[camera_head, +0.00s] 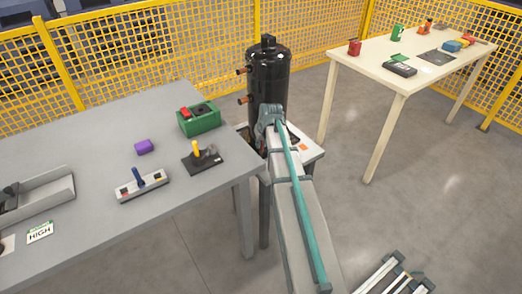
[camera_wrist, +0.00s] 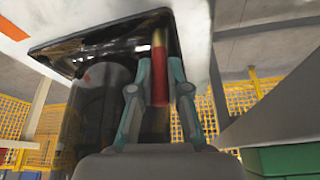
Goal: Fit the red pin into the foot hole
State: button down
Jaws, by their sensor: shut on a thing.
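The tall black compressor (camera_head: 268,85) stands upright on a small white stand (camera_head: 307,153). My gripper (camera_head: 270,118) is at the compressor's near side, low down, and my arm hides much of the base there. In the wrist view my gripper (camera_wrist: 159,70) is shut on the red pin (camera_wrist: 160,90), with one finger on each side. The pin's gold-coloured end (camera_wrist: 158,40) points to the compressor's dark base plate (camera_wrist: 115,38) and overlaps its edge in the picture. I cannot make out the foot hole, nor tell whether the pin touches the plate. The pin is hidden in the head view.
A cream table (camera_head: 360,80) stands right.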

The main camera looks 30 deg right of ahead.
aim_at(262, 148)
jog(key=shift+f, duration=1.75)
jog(key=shift+f, duration=0.1)
jog(key=c, duration=1.1)
grip_release()
jog(key=shift+f, duration=0.1)
jog(key=shift+c, duration=0.2)
jog(key=v, duration=1.2)
jog(key=shift+r, duration=0.25)
jog(key=shift+f, duration=0.1)
